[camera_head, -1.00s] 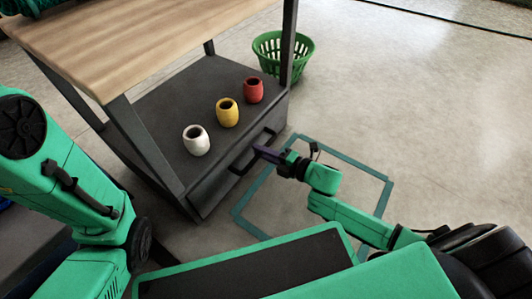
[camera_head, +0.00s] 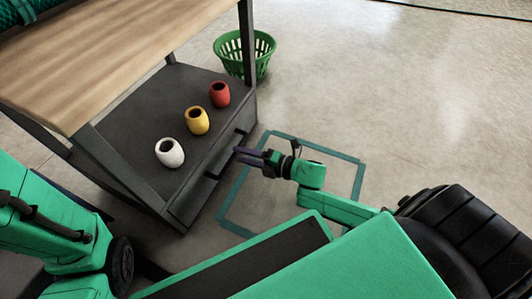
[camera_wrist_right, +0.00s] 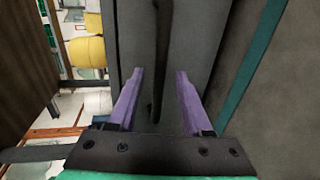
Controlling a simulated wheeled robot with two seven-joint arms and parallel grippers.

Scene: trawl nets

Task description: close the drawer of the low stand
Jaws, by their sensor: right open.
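The low stand (camera_head: 120,135) is dark grey and sits under the wooden top at the left of the head view. Its drawer (camera_head: 192,200) faces right and looks nearly flush, but I cannot tell whether a small gap is left. The drawer's dark bar handle (camera_head: 213,174) also shows upright between my fingers in the right wrist view (camera_wrist_right: 160,50). My right gripper (camera_head: 240,156) has purple fingers, is open and empty, and points at the handle from just in front of it. My left arm shows at the left edge; its gripper is out of view.
A teal square outline (camera_head: 232,198) marks the floor. Open floor lies to the right.

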